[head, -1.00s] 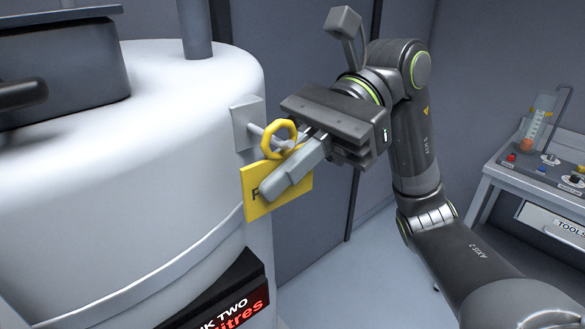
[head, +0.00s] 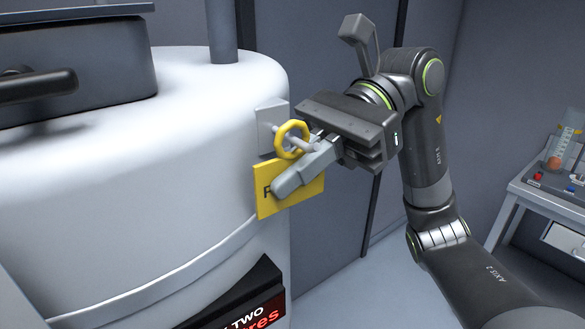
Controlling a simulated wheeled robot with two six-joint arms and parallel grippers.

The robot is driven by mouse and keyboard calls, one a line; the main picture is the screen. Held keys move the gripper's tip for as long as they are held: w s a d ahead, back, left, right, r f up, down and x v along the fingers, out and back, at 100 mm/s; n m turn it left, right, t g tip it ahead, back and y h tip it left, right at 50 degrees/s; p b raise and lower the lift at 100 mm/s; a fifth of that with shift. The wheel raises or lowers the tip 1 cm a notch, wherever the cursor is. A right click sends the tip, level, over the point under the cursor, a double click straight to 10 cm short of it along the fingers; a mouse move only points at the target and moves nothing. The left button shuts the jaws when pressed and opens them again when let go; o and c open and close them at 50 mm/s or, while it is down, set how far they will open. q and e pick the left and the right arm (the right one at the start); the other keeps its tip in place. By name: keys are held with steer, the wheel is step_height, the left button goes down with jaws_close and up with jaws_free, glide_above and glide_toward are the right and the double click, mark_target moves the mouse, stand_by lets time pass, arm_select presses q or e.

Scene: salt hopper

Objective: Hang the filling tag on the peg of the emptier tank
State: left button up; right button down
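A yellow tag (head: 305,190) with a ring (head: 281,146) at its top is at the right side of the white tank (head: 150,170). A grey peg (head: 301,143) stands out from a plate (head: 266,127) on that tank, and the ring appears to be around the peg. My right gripper (head: 290,182) is at the tag, its finger across the tag's front and hiding most of its lettering. The far finger is hidden, but the gripper appears shut on the tag. My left gripper is not in view.
A dark box with a handle (head: 40,83) sits on top of the tank, beside a vertical pipe (head: 221,30). A workbench (head: 545,205) with small items stands at the right. Floor between tank and bench looks clear.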

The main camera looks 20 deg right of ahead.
steer(key=c, duration=1.6)
jaws_free()
steer(key=shift+o, duration=0.2)
steer(key=shift+d, duration=0.1)
steer(key=shift+w+d, duration=0.1)
steer(key=shift+d, duration=0.1)
steer(key=b+v, duration=0.4)
steer(key=v, duration=1.2)
steer(key=shift+d+r, duration=0.3)
steer(key=shift+w, duration=0.2)
